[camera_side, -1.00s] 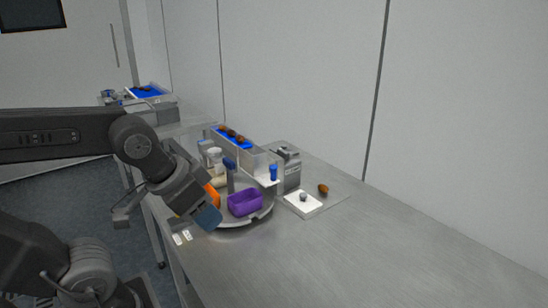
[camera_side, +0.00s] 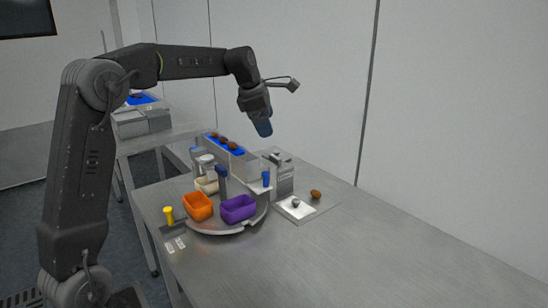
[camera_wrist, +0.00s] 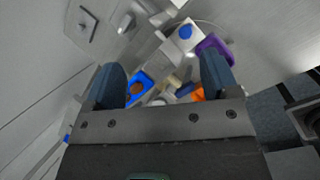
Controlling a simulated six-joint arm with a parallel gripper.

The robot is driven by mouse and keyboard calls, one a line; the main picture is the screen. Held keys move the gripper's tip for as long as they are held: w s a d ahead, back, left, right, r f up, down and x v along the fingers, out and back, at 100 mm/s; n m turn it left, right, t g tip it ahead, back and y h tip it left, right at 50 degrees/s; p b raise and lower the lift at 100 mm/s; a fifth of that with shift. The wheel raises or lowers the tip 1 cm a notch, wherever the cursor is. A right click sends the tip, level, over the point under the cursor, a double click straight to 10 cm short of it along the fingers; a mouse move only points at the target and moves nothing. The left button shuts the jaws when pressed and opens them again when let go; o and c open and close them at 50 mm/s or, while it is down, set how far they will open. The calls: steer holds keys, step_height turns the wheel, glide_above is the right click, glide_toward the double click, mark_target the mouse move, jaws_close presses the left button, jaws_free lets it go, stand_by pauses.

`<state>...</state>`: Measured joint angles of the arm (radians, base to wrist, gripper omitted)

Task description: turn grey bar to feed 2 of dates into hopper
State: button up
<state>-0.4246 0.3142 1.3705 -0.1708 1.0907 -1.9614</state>
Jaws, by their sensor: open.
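Several brown dates (camera_side: 223,140) lie in a row on the blue strip of a long grey feeder (camera_side: 240,161). The blue strip with a date also shows in the wrist view (camera_wrist: 140,88). A blue knob (camera_side: 266,178) stands on the pale ledge at the feeder's near end. I cannot pick out the grey bar or the hopper for certain. My gripper (camera_side: 263,128) is in the air above the feeder, pointing down and touching nothing. In the wrist view its blue fingers (camera_wrist: 162,78) are apart with nothing held between them.
A round grey turntable (camera_side: 222,231) carries an orange tray (camera_side: 198,207), a purple tray (camera_side: 238,209), a cream tray and a blue post (camera_side: 221,180). A yellow peg (camera_side: 168,215) stands at left. A grey box (camera_side: 284,178) and one date (camera_side: 316,194) are at right. The front table is clear.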

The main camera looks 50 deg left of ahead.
mark_target(275, 157)
steer(key=w+a+f+n, duration=0.5)
steer(key=a+n, duration=0.3)
steer(key=a, duration=0.1)
steer(key=x, duration=1.3)
steer(key=shift+c, duration=0.3)
steer(key=c, duration=0.9)
steer(key=shift+o, duration=0.2)
steer(key=shift+n, duration=0.8)
steer(key=o, duration=0.9)
steer(key=shift+w, duration=0.1)
